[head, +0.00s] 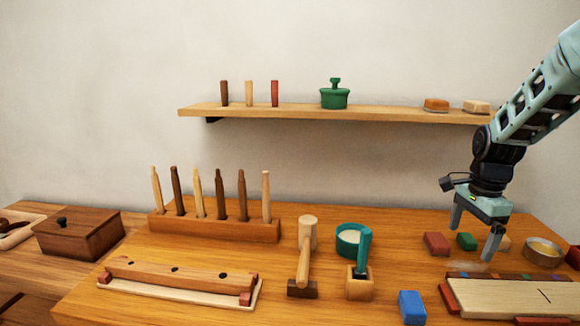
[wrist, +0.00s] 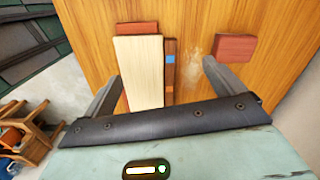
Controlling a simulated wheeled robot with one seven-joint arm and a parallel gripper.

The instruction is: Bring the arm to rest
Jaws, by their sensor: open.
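My gripper (head: 472,240) is at the right in the head view, pointing down above the right part of the wooden workbench (head: 385,225). Its two fingers are spread, with nothing seen between them. A red-brown block (head: 436,243) and a green block (head: 467,241) show close to the fingers; the exact gap is hard to tell. In the wrist view the open gripper (wrist: 160,74) looks down on a pale board (wrist: 140,70) beside a dark strip with coloured inlays (wrist: 170,85). A reddish block (wrist: 235,48) lies near the right finger.
A wall shelf (head: 290,112) with a green pot (head: 335,97) runs behind my arm. A peg rack (head: 215,228), a mallet (head: 307,240), a teal bowl (head: 348,241) and a blue block (head: 411,307) stand on the bench.

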